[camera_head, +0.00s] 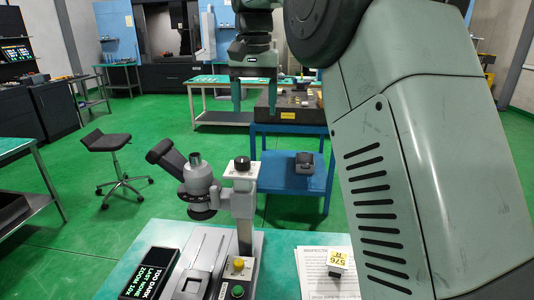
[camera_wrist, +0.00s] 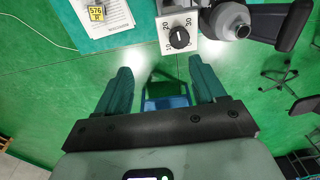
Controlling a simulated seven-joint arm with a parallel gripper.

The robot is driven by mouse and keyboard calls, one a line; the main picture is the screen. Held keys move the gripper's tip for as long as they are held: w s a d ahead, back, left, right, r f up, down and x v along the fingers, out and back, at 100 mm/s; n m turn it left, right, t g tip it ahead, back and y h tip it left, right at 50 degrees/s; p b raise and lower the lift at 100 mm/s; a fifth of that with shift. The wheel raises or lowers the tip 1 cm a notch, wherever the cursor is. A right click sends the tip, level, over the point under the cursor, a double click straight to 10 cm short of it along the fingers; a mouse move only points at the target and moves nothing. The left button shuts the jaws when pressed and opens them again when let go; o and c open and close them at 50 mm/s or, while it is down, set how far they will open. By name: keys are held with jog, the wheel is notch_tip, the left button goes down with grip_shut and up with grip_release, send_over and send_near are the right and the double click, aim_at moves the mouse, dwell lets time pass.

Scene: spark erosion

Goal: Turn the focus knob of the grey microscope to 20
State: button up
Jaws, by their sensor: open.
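The grey microscope (camera_head: 203,186) stands on the bench with its eyepiece pointing to the upper left. Its black focus knob (camera_head: 242,163) sits on a pale scale plate at the top of the post. In the wrist view the knob (camera_wrist: 179,38) shows from above, with a light pointer line and the numbers 10, 20 and 30 around it. The number it points at is too small to read surely. My gripper (camera_head: 254,106) is open and empty, above and apart from the knob. In the wrist view its fingers (camera_wrist: 160,75) are spread below the knob in the picture.
A black display (camera_head: 150,273) with lit text lies left of the microscope base. Yellow and green buttons (camera_head: 238,264) are on the base. Paper sheets (camera_head: 312,270) and a small yellow-labelled block (camera_head: 338,259) lie to the right. A blue cart (camera_head: 283,177) stands behind.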

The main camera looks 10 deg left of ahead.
aim_at(243, 159)
jog(key=shift+g, duration=0.4)
jog(key=w+a+f, duration=0.1)
jog(key=f, duration=0.3)
jog(key=a+f, duration=0.1)
jog(key=f, duration=0.4)
jog(key=w+a+f, duration=0.1)
jog(key=a+f, duration=0.1)
jog(key=f, duration=0.3)
jog(key=shift+w+f, duration=0.25)
jog(key=shift+w, duration=0.05)
jog(key=c, duration=1.1)
jog(key=shift+o, duration=0.2)
jog(key=shift+n, duration=0.3)
jog(key=shift+d+n, duration=0.1)
jog(key=shift+n, duration=3)
